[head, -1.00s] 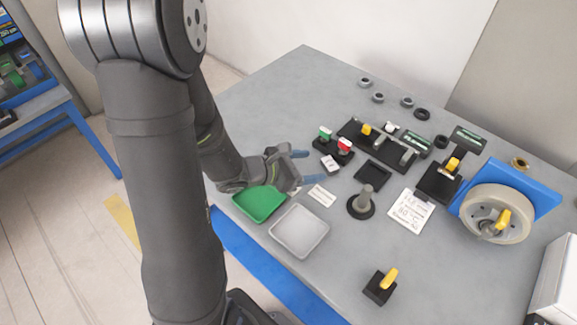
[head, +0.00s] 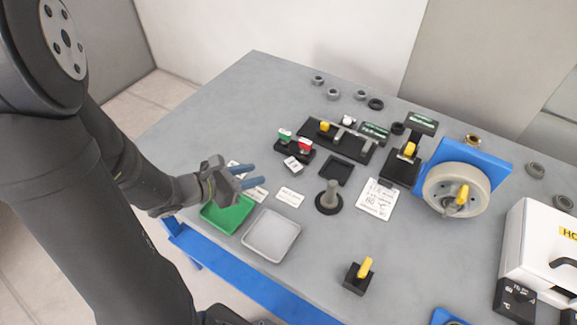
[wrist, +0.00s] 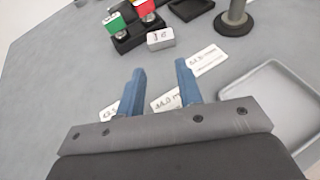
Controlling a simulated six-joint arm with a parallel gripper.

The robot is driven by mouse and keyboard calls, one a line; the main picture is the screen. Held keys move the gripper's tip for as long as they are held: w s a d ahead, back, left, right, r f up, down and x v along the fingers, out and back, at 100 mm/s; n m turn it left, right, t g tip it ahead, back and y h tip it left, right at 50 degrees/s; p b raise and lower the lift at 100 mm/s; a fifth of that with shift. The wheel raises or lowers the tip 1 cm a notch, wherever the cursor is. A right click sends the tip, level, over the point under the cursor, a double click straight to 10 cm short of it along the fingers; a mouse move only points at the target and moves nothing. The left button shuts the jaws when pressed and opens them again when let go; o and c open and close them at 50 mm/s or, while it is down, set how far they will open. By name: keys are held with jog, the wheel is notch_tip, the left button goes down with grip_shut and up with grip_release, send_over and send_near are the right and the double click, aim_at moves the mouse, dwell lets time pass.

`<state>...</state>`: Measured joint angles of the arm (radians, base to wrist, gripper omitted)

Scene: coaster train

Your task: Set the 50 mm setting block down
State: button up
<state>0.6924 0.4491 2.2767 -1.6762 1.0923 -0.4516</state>
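The 50 mm setting block appears to be the small pale grey block with dark marking (head: 293,164). It rests on the grey table just in front of the black base (head: 289,149) with green- and red-topped pieces. In the wrist view the block (wrist: 160,39) lies ahead of the fingertips, clear of them; its marking is too small to read surely. My gripper (head: 254,175) is left of the block, above the table near the green tray. Its two blue fingers are spread with nothing between them, as the wrist view (wrist: 160,68) shows.
White label cards (head: 290,197) lie below and beside my gripper. A green tray (head: 228,214) and a grey tray (head: 271,235) are at the front edge. A black square tray (head: 336,171) and a grey post on a round base (head: 329,198) stand right of the block.

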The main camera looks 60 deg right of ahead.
jog(key=shift+s+d+r+m, duration=0.15)
jog(key=shift+s+d+m, duration=0.15)
jog(key=shift+m, duration=0.1)
jog(key=s+d+m+g+y, duration=0.1)
jog(key=m, duration=0.1)
jog(key=s+r+m+g+y, duration=0.1)
jog(key=s, duration=0.1)
jog(key=s+d+m+g+y, duration=0.1)
jog(key=m+y, duration=0.1)
jog(key=shift+s+d+r+m+g, duration=0.15)
jog(key=shift+d+r+m+g, duration=0.15)
jog(key=shift+d+r+g, duration=0.1)
jog(key=s+d+r+m+y, duration=0.2)
jog(key=s+m+y, duration=0.1)
jog(key=m+y, duration=0.25)
jog(key=m+t+y, duration=0.3)
jog(key=m+t, duration=0.3)
jog(key=t, duration=0.3)
send_near(294, 165)
notch_tip(294, 165, down, 9)
jog(key=shift+r, duration=0.1)
grip_shut()
